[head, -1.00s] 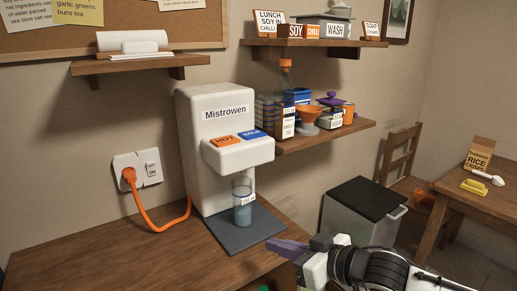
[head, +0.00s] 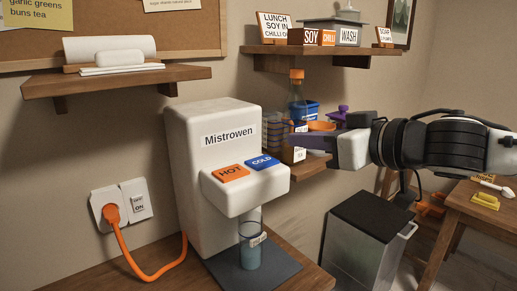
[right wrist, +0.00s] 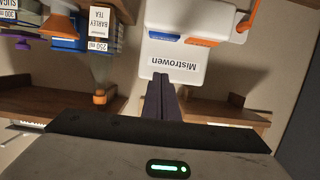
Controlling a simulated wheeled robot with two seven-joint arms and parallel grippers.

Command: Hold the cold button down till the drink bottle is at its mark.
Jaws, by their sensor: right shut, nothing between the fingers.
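The white Mistrowen dispenser (head: 188,190) stands on the counter, with an orange HOT button (head: 232,173) and a blue COLD button (head: 262,162) on its jutting head. The clear drink bottle (head: 250,252) stands upright under that head on the dark mat. It has a small label on its side and bluish liquid low down; I cannot tell the level against the mark. My right gripper (head: 290,138) is shut and empty, to the right of the COLD button and apart from it. In the right wrist view its fingers (right wrist: 161,80) point toward the dispenser, which appears upside down. My left gripper is not in view.
A shelf (head: 303,171) with bottles and containers is behind my right gripper. An upper shelf (head: 270,62) holds signs and boxes. An orange cable (head: 150,275) runs from the wall socket to the dispenser. A bin (head: 345,260) stands right of the counter.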

